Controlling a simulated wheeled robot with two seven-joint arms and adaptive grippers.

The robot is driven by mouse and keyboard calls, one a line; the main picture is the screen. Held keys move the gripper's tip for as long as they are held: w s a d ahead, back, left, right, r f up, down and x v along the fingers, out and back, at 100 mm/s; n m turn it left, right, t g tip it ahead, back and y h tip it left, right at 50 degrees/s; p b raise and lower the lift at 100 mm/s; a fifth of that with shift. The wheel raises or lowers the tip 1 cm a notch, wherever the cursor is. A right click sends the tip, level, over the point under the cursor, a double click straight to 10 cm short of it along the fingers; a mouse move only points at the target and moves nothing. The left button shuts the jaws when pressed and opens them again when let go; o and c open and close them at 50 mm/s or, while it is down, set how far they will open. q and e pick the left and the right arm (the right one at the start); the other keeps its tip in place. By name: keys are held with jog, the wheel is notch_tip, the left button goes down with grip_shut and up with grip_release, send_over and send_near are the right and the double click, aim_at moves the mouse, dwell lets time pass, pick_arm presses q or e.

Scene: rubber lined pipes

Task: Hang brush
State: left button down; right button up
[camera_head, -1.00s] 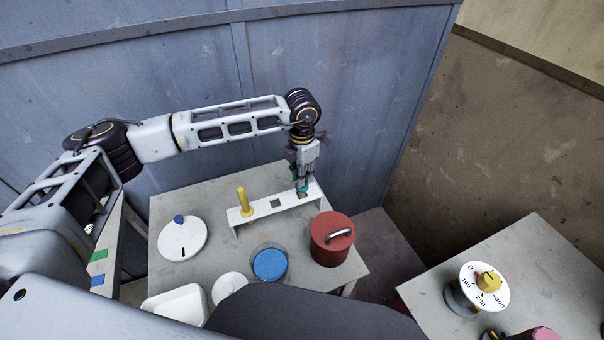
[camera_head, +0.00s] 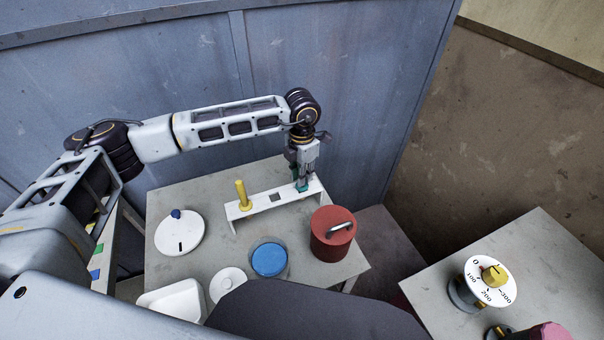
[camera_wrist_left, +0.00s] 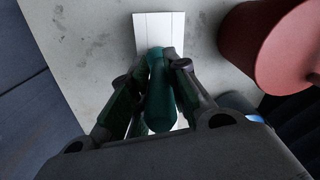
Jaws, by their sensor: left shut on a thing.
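A white rack (camera_head: 257,203) with square holes in its top stands on the grey table. Its near end also shows in the wrist view (camera_wrist_left: 160,28). My left gripper (camera_head: 302,183) is over the rack's right end, pointing down. It is shut on a green handle, seen between the fingers in the wrist view (camera_wrist_left: 158,92), which I take to be the brush. The handle's lower end is at the rack's right hole; whether it sits in the hole cannot be told. A yellow-handled tool (camera_head: 241,194) stands upright in the rack's left hole. My right gripper is not in view.
A red lidded pot (camera_head: 331,245) stands close to the rack's right end. A blue-topped container (camera_head: 269,260), a white lid (camera_head: 180,234) with a blue knob and a white tray (camera_head: 172,302) stand nearer. A dial (camera_head: 486,280) is on the right table.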

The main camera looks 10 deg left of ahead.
pick_arm(q)
jog(key=c, duration=1.3)
grip_release()
jog(key=shift+r, duration=6)
